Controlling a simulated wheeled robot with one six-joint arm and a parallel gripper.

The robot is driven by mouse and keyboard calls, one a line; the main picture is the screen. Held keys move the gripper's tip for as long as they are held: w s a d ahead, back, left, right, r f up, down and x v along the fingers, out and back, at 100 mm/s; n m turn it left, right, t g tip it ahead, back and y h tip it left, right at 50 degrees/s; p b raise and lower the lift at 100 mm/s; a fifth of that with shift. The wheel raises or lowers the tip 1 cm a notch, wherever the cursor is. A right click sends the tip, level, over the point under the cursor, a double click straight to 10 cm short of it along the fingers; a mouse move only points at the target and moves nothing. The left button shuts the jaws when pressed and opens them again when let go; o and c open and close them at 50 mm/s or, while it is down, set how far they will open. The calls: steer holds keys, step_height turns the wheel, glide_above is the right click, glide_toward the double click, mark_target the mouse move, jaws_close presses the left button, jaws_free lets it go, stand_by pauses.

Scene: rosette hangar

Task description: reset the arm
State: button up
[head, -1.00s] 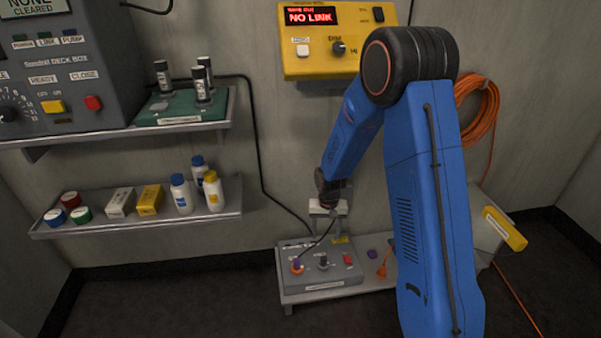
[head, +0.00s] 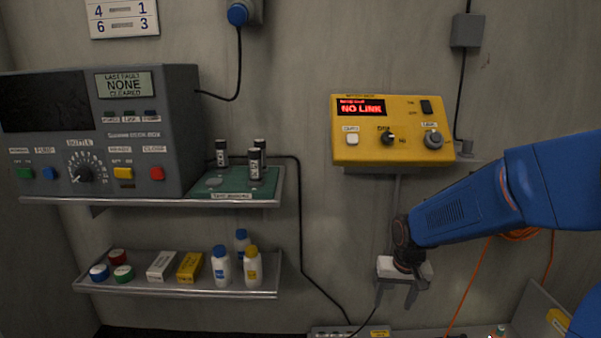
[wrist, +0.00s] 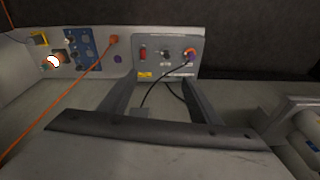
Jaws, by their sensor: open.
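My blue arm (head: 465,210) reaches in from the right edge of the head view. My gripper (head: 397,297) hangs below its dark wrist, jaws apart and pointing down, in front of the wall below the yellow box. Nothing shows between the fingers. In the wrist view my gripper (wrist: 158,88) has its two fingers spread, with the grey control box (wrist: 180,52) beyond them. In the head view only the top edge of that control box (head: 335,332) shows at the bottom.
The yellow box (head: 365,152) reading NO LINK is on the wall above my gripper. At left are the grey deck box (head: 185,95), a green vial holder (head: 225,186) and a lower shelf (head: 180,290) with bottles. An orange cable (wrist: 62,95) crosses the wrist view.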

steer(key=s+d+r+t, duration=0.1)
steer(key=s+r, duration=0.3)
steer(key=s, duration=0.4)
steer(key=s+d+r+n+t, duration=0.1)
steer(key=s+r, duration=0.3)
steer(key=s, duration=0.4)
steer(key=s+d+r, duration=0.1)
steer(key=s+r, duration=0.3)
steer(key=s, duration=0.4)
steer(key=shift+s+d+r+t, duration=0.15)
steer(key=shift+d+r+t, duration=0.1)
steer(key=shift+r+t, duration=0.15)
